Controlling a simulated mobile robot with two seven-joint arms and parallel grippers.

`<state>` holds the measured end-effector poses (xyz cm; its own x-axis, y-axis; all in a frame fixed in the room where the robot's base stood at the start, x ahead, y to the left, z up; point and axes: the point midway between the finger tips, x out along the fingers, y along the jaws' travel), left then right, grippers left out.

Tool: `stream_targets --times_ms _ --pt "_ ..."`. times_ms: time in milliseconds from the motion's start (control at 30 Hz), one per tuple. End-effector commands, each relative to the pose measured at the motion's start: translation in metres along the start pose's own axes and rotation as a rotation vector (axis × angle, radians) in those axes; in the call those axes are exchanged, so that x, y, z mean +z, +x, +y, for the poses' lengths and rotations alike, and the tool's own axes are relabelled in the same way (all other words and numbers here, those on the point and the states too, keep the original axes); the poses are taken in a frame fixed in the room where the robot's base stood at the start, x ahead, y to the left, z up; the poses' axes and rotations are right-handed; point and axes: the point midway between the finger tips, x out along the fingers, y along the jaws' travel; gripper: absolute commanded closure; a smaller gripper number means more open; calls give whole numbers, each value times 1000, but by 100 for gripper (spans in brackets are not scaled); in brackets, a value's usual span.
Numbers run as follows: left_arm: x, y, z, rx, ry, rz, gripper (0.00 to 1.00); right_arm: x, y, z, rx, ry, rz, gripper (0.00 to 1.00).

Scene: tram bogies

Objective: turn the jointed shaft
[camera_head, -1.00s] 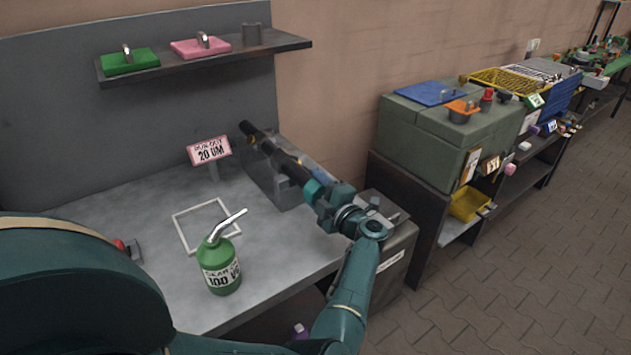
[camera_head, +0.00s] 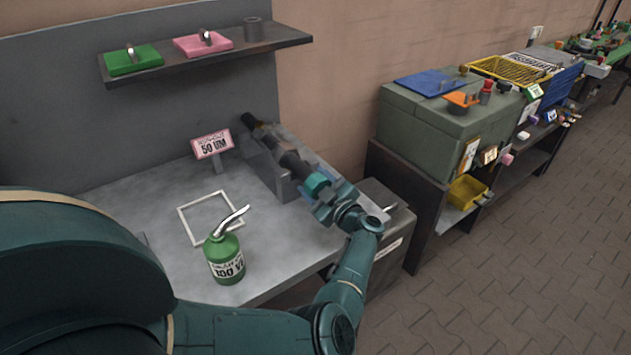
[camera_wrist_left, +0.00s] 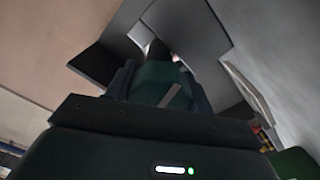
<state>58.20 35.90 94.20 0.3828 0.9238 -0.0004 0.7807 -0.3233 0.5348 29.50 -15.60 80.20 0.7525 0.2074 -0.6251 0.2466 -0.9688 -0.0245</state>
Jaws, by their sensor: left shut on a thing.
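The jointed shaft (camera_head: 292,164) is dark and lies in a grey holder (camera_head: 265,176) at the right end of the bench, running from upper left to lower right. Its near end is a teal piece (camera_head: 316,184). My left gripper (camera_head: 325,197) is shut on this end. In the left wrist view the teal end (camera_wrist_left: 158,82), with a pale line on it, sits between the two fingers. A pink sign (camera_head: 213,145) beside the holder reads 50 UM. My right gripper is not in view.
A green oil can (camera_head: 225,258) stands on the bench (camera_head: 165,225) in front of a white square frame (camera_head: 183,222). A shelf (camera_head: 220,55) above carries green and pink trays. A green chest (camera_head: 430,122) stands on a dark rack to the right.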

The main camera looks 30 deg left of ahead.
Motion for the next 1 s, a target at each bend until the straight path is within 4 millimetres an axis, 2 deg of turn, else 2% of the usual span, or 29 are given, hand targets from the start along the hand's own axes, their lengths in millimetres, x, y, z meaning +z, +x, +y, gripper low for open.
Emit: stream_targets --times_ms 567,600,833,1000 --pt "-1 1 0 1 30 3 70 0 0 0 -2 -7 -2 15" --pt "-1 1 0 1 30 3 45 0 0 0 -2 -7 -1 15" --pt "0 0 0 1 29 2 26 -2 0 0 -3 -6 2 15" --pt "0 0 0 0 29 1 25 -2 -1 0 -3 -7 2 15"
